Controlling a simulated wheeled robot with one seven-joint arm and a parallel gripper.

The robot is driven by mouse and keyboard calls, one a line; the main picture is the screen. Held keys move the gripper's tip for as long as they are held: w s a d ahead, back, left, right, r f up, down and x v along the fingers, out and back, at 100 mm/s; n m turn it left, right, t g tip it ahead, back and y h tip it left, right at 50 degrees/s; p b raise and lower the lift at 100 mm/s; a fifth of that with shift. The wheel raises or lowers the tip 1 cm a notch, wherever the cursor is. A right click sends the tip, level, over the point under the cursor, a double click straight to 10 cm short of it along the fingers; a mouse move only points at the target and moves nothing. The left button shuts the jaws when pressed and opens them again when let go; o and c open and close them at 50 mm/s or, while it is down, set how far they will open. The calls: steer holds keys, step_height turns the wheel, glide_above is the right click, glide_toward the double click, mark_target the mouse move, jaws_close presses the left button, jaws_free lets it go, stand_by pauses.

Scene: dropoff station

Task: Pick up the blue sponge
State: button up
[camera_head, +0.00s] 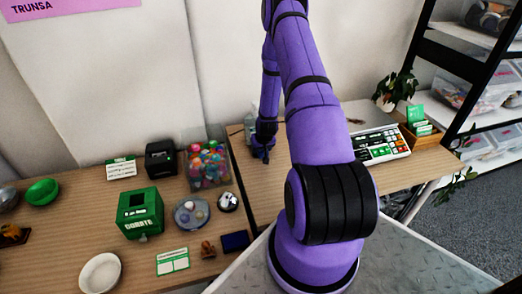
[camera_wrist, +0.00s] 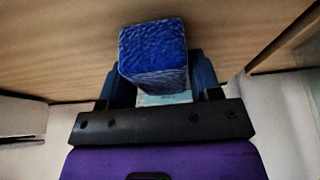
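The blue sponge (camera_wrist: 152,45) is a rough-textured block in the wrist view. It lies between the two dark fingers of my gripper (camera_wrist: 158,72), with a finger close against each side and no clear gap. My gripper appears shut on it. In the head view my gripper (camera_head: 263,146) points down at the back left of the right-hand table (camera_head: 262,196). A blue-purple patch shows at its fingertips there, too small to tell sponge from finger. Whether the sponge touches the tabletop is not clear.
A clear bottle (camera_head: 250,122) stands just behind my gripper. A bin of colourful balls (camera_head: 208,164) is to its left. A white keypad device (camera_head: 381,144) is at right.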

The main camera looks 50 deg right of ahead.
steer(key=c, duration=0.5)
steer(key=shift+r, duration=0.7)
step_height(320, 180, up, 2)
steer(key=shift+r, duration=0.1)
steer(key=s+a, duration=0.1)
steer(key=s, duration=0.4)
steer(key=s+a+r, duration=0.1)
steer(key=s, duration=0.4)
steer(key=s+a, duration=0.1)
steer(key=s, duration=0.4)
steer(key=shift+s+a+r, duration=0.15)
steer(key=shift+s+r, duration=0.05)
steer(key=shift+s, duration=0.15)
